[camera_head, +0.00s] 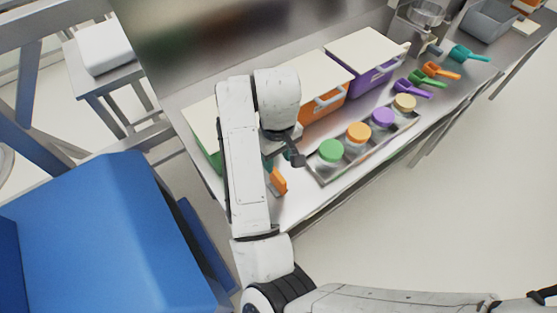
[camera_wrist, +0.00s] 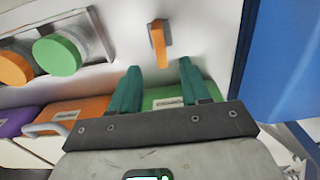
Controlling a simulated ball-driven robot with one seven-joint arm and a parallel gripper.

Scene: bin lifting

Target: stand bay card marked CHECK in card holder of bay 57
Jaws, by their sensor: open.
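My gripper (camera_wrist: 157,66) is open in the wrist view, its two teal fingers apart with nothing between them. In the head view my arm mostly hides it, over the near left end of the steel bench. A small upright orange piece (camera_wrist: 158,42) with a grey part beside it stands on the bench beyond the fingertips. The orange piece also shows below my gripper in the head view (camera_head: 278,182). I cannot tell whether it is the bay card or a holder. No CHECK or 57 marking is readable.
Green (camera_head: 204,137), orange (camera_head: 324,105) and purple (camera_head: 372,75) bins with pale lids line the bench. A tray (camera_head: 322,180) holds jars with coloured lids. Several coloured scoops (camera_head: 440,70) lie farther right. A large blue box (camera_head: 95,235) stands at left.

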